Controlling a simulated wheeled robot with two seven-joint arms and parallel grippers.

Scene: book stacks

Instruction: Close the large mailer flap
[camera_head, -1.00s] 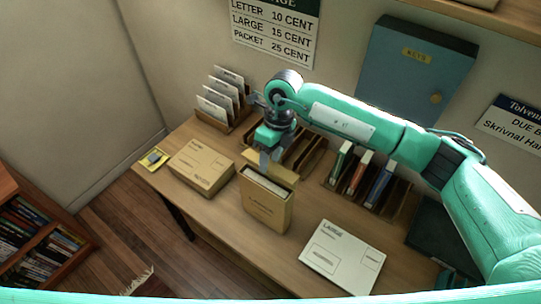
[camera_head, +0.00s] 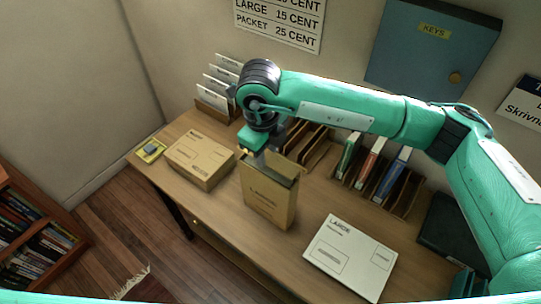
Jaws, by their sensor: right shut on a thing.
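The large mailer (camera_head: 269,203) is a tan packet with "LARGE" on its front, standing upright on the desk. Its flap (camera_head: 284,170) shows as a darker panel at the top, partly hidden by my gripper. My right gripper (camera_head: 262,160) comes down from above to the mailer's top edge and is shut on the flap. The fingertips are small and partly hidden, so the exact grip is hard to see. My left gripper is not in view.
A tan box (camera_head: 200,162) lies left of the mailer, and a white "LARGE" envelope (camera_head: 350,257) lies to the right. Wooden slots with books (camera_head: 374,175) stand at the back right. A rack of white envelopes (camera_head: 216,90) stands at the back left. Bare desk shows in front.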

